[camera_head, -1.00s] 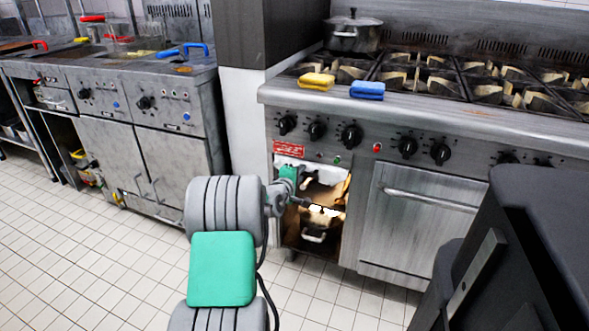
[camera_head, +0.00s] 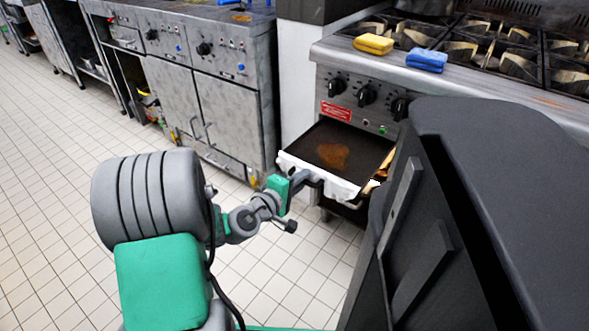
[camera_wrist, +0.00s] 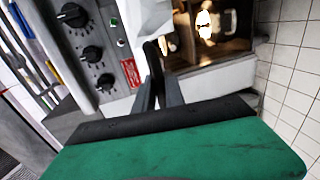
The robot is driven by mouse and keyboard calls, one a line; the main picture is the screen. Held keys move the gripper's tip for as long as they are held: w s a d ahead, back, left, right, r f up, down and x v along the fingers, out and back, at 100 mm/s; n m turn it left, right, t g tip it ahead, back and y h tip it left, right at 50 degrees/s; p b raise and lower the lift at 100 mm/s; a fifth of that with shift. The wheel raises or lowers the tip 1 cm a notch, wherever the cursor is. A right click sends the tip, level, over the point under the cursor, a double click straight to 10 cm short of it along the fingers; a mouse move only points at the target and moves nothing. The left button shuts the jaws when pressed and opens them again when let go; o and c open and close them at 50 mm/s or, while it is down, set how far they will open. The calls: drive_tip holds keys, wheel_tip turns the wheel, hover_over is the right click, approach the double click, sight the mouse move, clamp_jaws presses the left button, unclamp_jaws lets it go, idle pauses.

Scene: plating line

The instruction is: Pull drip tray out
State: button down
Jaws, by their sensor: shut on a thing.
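The drip tray (camera_head: 325,142) sticks out of the range below the red label.
A fryer cabinet (camera_head: 228,112) stands to the left. Tiled floor (camera_head: 60,150) is open at the left and in front.

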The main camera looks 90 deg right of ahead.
drive_tip(key=shift+w+a, duration=0.1)
drive_tip(key=shift+a, duration=0.15)
drive_tip(key=c, duration=1.7)
unclamp_jaws()
drive_tip(key=p+v, duration=0.1)
drive_tip(key=v, duration=0.6)
drive_tip(key=shift+w+a+p, duration=0.3)
drive_tip(key=shift+p, duration=0.05)
